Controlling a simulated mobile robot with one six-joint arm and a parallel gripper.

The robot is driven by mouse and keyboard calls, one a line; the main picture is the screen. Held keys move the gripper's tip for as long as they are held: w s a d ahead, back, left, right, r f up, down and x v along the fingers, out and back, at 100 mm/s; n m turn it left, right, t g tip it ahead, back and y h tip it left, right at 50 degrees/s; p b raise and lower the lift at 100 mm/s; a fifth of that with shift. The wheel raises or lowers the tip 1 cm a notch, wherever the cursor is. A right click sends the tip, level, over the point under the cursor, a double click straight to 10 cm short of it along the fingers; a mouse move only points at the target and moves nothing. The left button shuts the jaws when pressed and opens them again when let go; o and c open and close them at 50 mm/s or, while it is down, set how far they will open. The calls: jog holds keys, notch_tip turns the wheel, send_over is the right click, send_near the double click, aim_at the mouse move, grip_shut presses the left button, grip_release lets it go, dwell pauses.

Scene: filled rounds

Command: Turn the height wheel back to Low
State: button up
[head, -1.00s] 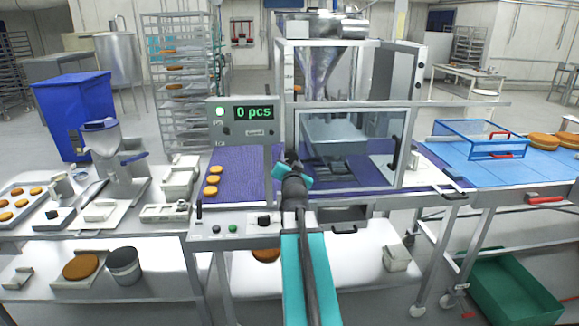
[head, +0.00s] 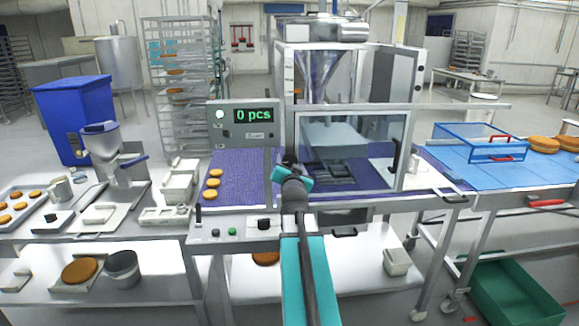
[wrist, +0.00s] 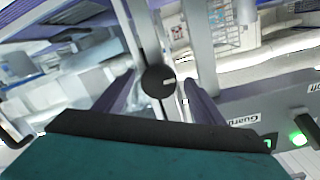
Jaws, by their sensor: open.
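The height wheel appears in the wrist view as a small dark round knob (wrist: 158,82) with a pale mark, on a grey upright post. The mark points roughly to the right in that view; no Low label is readable. My gripper (wrist: 160,88) is open, one finger on each side of the knob, and I cannot tell whether either touches it. In the head view my gripper (head: 291,164) is at the post left of the clear guard (head: 352,150), and the wrist hides most of the wheel.
The display box (head: 243,122) reads 0 pcs, left of the post. A front panel with a black knob (head: 264,223) and a green button (head: 232,231) lies below. Round patties (head: 213,184) rest on the purple belt (head: 240,170) at left.

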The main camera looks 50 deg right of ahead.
aim_at(290, 163)
jog(key=shift+s+a, duration=0.1)
jog(key=shift+b+v, duration=0.6)
jog(key=shift+v, duration=0.8)
jog(key=shift+f+b, duration=0.1)
jog(key=shift+b, duration=0.65)
jog(key=shift+s+a, duration=0.1)
jog(key=shift+s+a+b, duration=0.1)
jog(key=shift+b, duration=0.45)
jog(key=b+v, duration=0.2)
jog(key=b, duration=0.4)
jog(key=shift+s+a, duration=0.1)
jog(key=b, duration=0.3)
jog(key=shift+s+a, duration=0.35)
jog(key=shift+s, duration=0.05)
